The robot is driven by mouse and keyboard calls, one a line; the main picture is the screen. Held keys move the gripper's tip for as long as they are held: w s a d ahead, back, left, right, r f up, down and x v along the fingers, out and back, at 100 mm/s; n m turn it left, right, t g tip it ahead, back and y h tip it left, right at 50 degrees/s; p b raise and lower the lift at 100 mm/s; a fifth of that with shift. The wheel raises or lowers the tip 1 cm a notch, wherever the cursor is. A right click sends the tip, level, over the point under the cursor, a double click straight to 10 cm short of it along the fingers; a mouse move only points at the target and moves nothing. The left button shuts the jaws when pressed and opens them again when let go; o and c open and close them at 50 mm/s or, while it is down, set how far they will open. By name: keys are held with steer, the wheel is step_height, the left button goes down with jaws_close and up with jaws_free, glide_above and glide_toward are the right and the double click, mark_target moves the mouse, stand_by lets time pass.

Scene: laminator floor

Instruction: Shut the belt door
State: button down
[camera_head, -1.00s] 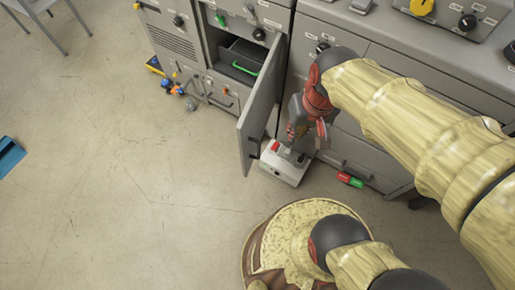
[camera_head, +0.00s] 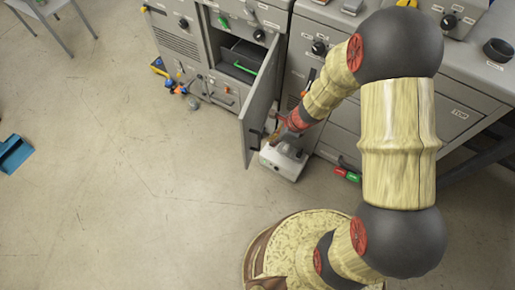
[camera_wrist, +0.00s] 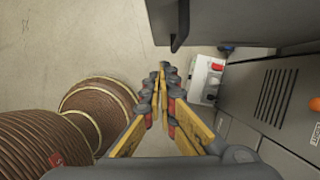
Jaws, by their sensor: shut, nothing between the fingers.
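The belt door (camera_head: 258,108), a flat grey panel, stands swung open from its cabinet in the head view. Behind it the open compartment holds a dark tray (camera_head: 240,57) with a green handle. My gripper (camera_head: 272,137) is beside the door's right-hand face, near its free edge, above a pale box; I cannot tell whether it touches the door. In the wrist view my gripper (camera_wrist: 162,72) is shut and empty, its fingertips together. A dark grey panel (camera_wrist: 230,22), apparently the door, lies just beyond the fingertips there, with a dark handle-like piece at its edge.
The pale box (camera_head: 283,163) stands on the floor below my gripper; it also shows in the wrist view (camera_wrist: 206,80). A red-and-green cylinder (camera_head: 347,174) lies by the drawers. Small coloured items (camera_head: 180,88) lie left of the door. The floor at left is mostly clear.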

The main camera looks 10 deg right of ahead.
steer(key=w+a+f+b, duration=0.3)
steer(key=a+f+b, duration=0.2)
steer(key=a+f, duration=0.2)
steer(key=shift+w+f, duration=0.2)
steer(key=shift+f, duration=0.95)
